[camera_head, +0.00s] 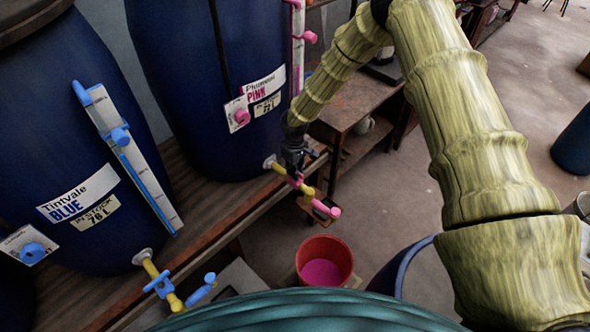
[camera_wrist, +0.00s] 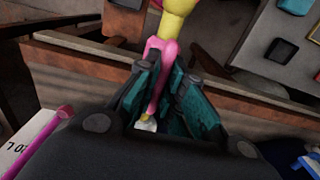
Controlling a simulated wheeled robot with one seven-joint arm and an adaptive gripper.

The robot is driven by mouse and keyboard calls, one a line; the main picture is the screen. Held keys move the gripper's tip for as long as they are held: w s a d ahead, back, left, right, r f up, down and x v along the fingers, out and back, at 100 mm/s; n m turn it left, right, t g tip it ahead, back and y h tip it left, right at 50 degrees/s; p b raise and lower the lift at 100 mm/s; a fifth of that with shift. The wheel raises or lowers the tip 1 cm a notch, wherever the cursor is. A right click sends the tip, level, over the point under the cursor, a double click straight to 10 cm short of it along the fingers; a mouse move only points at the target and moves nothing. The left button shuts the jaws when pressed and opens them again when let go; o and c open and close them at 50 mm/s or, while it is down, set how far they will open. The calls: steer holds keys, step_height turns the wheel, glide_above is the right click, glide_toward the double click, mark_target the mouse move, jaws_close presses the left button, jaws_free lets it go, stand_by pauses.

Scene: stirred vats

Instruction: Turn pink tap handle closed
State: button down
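The pink tap's handle (camera_wrist: 159,85) is a slim pink lever on a yellow pipe (camera_wrist: 178,6). In the wrist view it lies between the teal-padded fingers of my gripper (camera_wrist: 165,108), nearer the left finger, with a gap to the right one. My gripper appears open around the lever; firm contact cannot be told. In the head view my gripper (camera_head: 296,165) is right over the pink tap (camera_head: 306,189) and hides part of its handle. The tap sticks out from the foot of the blue vat labelled Pink (camera_head: 190,80), its pink spout pointing down right.
A red bucket (camera_head: 325,258) with pink liquid stands on the floor below the tap. The vat labelled Blue (camera_head: 65,150) and its blue-handled tap (camera_head: 163,283) are to the left on the wooden bench (camera_head: 215,225). A wooden table (camera_head: 350,100) stands behind my gripper.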

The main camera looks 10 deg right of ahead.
steer(key=shift+f+m+b, duration=0.1)
steer(key=shift+m+b, duration=0.3)
steer(key=shift+b, duration=0.05)
steer(key=m+b, duration=0.2)
steer(key=m, duration=0.1)
steer(key=shift+w+f+b, duration=0.1)
steer(key=shift+b, duration=0.25)
steer(key=m+b, duration=0.2)
steer(key=m, duration=0.1)
steer(key=shift+m, duration=0.3)
steer(key=m+b, duration=0.2)
steer(key=m, duration=0.1)
steer(key=shift+m, duration=0.3)
steer(key=m+b, duration=0.1)
steer(key=m, duration=0.2)
steer(key=shift+m, duration=0.3)
steer(key=shift+r+m, duration=0.25)
steer(key=shift+m, duration=1.35)
steer(key=shift+b, duration=0.3)
steer(key=c, duration=1.5)
jaws_free()
